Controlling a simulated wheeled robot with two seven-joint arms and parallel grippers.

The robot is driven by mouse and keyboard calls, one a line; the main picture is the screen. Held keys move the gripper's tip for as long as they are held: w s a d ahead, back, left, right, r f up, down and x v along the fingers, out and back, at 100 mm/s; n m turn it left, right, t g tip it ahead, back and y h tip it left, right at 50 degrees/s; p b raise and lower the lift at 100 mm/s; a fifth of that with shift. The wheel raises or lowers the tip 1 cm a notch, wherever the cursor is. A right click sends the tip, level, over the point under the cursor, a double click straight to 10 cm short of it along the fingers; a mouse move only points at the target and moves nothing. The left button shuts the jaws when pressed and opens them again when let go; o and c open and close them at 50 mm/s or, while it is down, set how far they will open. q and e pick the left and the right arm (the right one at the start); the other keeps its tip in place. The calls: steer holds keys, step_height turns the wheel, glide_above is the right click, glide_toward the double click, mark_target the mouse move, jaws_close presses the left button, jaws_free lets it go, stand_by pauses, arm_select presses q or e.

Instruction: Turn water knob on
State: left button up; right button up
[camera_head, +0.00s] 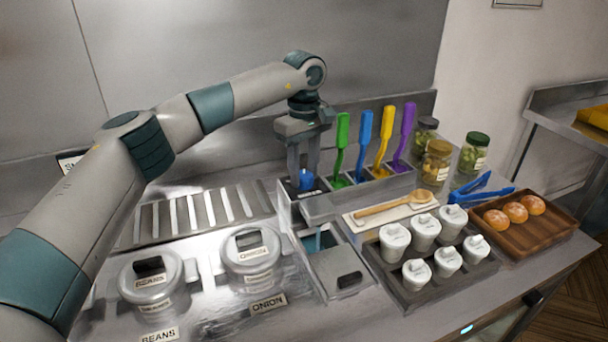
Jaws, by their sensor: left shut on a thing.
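The water knob (306,181) is a small blue piece on top of the metal housing behind the water well, near the middle of the head view. My left gripper (304,178) points straight down over it from above, with one finger on each side. It is shut on the blue knob. The fingers partly hide the knob, and I cannot tell its exact turn angle. The water well (318,241) shows bluish water just in front and below. My right gripper is not in view.
Green (341,150), blue (364,142), yellow (384,140) and purple (404,135) utensils stand just right of my gripper. A wooden spoon (393,206), a cup tray (408,300), jars (436,163) and a bun tray (540,235) lie further right. Lidded pots (250,252) stand front left.

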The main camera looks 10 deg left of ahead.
mark_target(304, 174)
arm_select(q)
steer(key=shift+r+m, duration=0.1)
steer(key=shift+m, duration=1.8)
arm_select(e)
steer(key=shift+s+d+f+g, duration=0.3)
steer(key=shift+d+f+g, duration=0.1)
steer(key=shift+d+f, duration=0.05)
arm_select(q)
steer(key=shift+b, duration=0.3)
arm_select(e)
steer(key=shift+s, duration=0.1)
arm_select(q)
steer(key=o, duration=1)
steer(key=shift+o, duration=0.2)
steer(key=shift+r, duration=0.45)
step_height(304, 174, up, 16)
steer(key=b, duration=0.1)
steer(key=shift+r+b, duration=0.25)
steer(key=shift+b, duration=0.15)
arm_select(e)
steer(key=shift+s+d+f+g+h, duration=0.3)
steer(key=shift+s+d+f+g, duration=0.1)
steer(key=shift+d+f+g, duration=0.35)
